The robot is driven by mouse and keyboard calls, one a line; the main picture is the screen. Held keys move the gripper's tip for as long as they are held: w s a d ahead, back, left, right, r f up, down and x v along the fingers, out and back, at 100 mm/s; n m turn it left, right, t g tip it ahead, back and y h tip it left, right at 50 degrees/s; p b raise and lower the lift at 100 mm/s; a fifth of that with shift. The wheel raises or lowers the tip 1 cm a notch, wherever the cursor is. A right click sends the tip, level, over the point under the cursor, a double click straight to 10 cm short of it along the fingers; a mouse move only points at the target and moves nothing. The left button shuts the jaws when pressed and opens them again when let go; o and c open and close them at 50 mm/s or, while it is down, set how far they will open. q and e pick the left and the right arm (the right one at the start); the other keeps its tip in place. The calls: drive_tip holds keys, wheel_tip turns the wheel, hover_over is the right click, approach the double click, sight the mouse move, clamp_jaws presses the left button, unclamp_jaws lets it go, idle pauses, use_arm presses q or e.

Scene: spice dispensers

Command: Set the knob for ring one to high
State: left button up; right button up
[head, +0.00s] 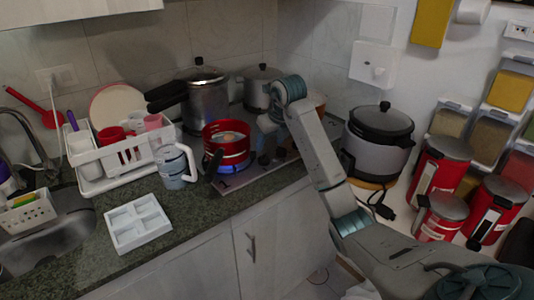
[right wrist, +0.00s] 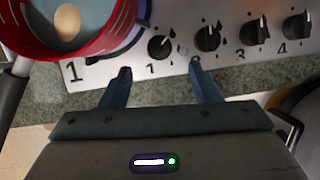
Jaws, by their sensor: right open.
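The ring one knob (right wrist: 160,47) is a black dial on the steel stove panel, with a "1" printed below it. Its white pointer line seems to tilt to the upper right; the exact setting is hard to read. My right gripper (right wrist: 162,84) is open and empty, its two fingertips just short of the knob and on either side of it, not touching it. In the head view my right arm reaches over the stove (head: 238,179) front, and the wrist hides part of the panel. My left gripper is not in view.
Knobs two (right wrist: 208,38), three (right wrist: 255,31) and four (right wrist: 297,26) sit in a row to the right. A red pan (head: 240,158) with an egg stands over a blue flame, its black handle (head: 214,165) sticking out over the front edge. A pressure cooker (head: 207,100) stands behind.

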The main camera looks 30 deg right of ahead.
use_arm(q)
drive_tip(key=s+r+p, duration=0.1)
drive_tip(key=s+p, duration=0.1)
drive_tip(key=p, duration=0.1)
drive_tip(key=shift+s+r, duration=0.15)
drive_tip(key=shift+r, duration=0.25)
use_arm(e)
drive_tip(key=v, duration=0.3)
drive_tip(key=shift+r, duration=0.15)
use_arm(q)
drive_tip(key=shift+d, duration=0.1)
use_arm(e)
drive_tip(key=shift+s, duration=0.1)
